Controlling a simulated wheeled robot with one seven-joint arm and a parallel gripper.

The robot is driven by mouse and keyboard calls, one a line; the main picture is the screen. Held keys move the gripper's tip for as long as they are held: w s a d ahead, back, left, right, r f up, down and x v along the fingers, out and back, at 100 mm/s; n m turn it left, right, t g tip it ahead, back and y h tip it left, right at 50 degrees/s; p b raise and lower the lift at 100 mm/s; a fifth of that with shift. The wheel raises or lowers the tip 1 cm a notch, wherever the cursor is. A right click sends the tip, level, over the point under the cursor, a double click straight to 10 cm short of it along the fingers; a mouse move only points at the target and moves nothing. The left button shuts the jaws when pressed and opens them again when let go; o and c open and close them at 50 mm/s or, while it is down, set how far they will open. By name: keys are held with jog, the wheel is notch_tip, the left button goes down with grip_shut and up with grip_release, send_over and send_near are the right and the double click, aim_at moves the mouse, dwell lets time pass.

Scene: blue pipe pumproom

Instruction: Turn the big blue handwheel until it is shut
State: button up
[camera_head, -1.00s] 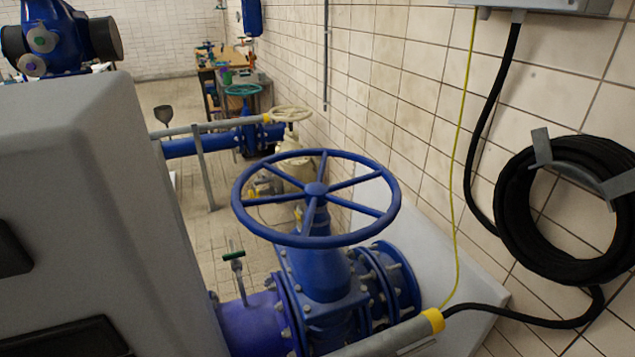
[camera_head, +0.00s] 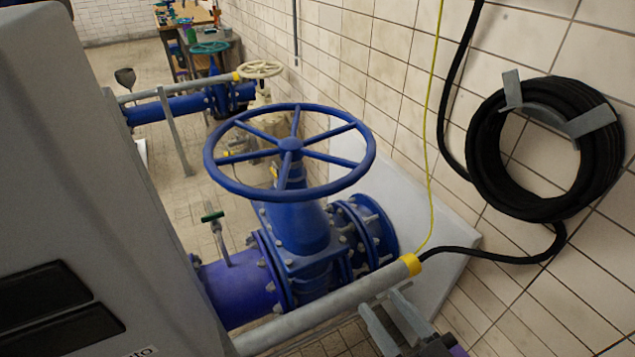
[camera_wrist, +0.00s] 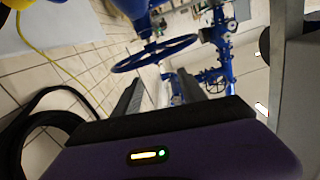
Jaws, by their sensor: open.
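The big blue handwheel (camera_head: 291,144) sits level on top of a blue valve body (camera_head: 297,225), in the middle of the head view. Its spokes and full rim show, and nothing touches it. My gripper (camera_head: 382,303) is at the bottom of the head view, below and to the right of the wheel, by the grey pipe. Its two fingers are apart, with nothing between them. In the wrist view the handwheel (camera_wrist: 152,48) shows beyond the open fingers (camera_wrist: 158,88), with a clear gap.
A grey pipe (camera_head: 325,305) with a yellow end crosses in front of the valve. A black hose coil (camera_head: 487,155) hangs on the tiled wall at right, with a thin yellow cable (camera_head: 432,130).

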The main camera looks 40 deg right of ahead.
jog(key=w+d+f+m+h, duration=0.25)
jog(key=w+d+m, duration=0.35)
jog(key=w+d, duration=0.45)
jog(key=m+t+y+b, duration=0.1)
jog(key=m+y, duration=0.5)
send_near(334, 193)
jog(key=shift+h, duration=0.25)
jog(key=w+d, duration=0.5)
jog(key=w, duration=0.2)
jog(key=shift+d, duration=0.4)
jog(key=a+y, duration=0.3)
jog(key=a, duration=0.1)
jog(key=shift+a+f+t+y, duration=0.1)
jog(key=shift+f+t+y, duration=0.1)
jog(key=shift+t+y, duration=0.15)
jog(key=shift+a+y, duration=0.25)
jog(key=shift+w+a+r, duration=0.1)
jog(key=shift+w, duration=0.35)
jog(key=w+a+p, duration=0.1)
jog(key=w+p, duration=0.1)
jog(key=w, duration=0.4)
jog(key=shift+w, duration=0.35)
